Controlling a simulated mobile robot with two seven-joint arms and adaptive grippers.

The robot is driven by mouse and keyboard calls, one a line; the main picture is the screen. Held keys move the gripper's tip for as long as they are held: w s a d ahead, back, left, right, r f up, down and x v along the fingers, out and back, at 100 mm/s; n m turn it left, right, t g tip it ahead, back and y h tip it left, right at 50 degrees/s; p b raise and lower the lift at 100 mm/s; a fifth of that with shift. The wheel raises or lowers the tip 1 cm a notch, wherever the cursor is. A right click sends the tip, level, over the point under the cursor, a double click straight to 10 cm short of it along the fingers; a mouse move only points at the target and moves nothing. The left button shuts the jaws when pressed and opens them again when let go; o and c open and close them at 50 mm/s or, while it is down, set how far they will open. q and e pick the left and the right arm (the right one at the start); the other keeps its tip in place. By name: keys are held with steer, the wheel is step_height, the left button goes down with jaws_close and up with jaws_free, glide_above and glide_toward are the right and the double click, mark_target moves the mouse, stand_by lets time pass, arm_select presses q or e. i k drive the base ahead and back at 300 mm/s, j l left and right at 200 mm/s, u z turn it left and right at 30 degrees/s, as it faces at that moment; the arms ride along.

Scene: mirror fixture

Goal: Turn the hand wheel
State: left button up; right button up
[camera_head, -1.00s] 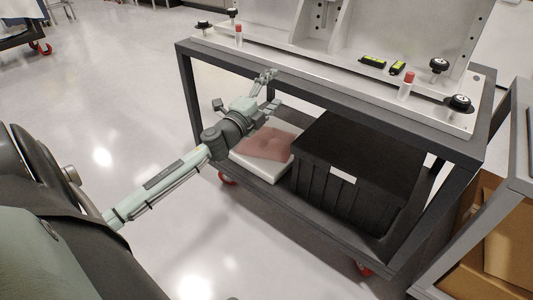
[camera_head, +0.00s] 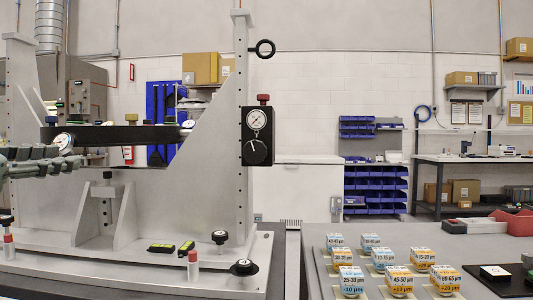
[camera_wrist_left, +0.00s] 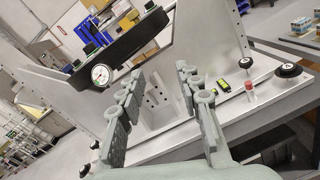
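Several black round knobs are on the grey fixture; I cannot tell for sure which is the hand wheel. A black dial knob (camera_head: 257,151) is below a gauge (camera_head: 257,120) on a black block on the right upright. My left gripper (camera_head: 68,157) is at the left edge, in front of the fixture, well left of these knobs. In the left wrist view, its fingers (camera_wrist_left: 160,72) are apart with nothing between them. My right gripper is out of view.
A black bar (camera_head: 120,134) with a gauge (camera_head: 63,142) spans the fixture near my left gripper. A table with labelled boxes (camera_head: 400,280) stands at right.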

mark_target(254, 151)
steer(key=i+l, duration=0.1)
steer(key=l, duration=0.25)
steer(key=i+l, duration=0.15)
steer(key=l, duration=0.2)
steer(key=i+l, duration=0.1)
steer(key=l, duration=0.2)
steer(key=i+l+u, duration=0.1)
steer(key=l, duration=0.25)
steer(key=i+l, duration=0.15)
steer(key=l, duration=0.2)
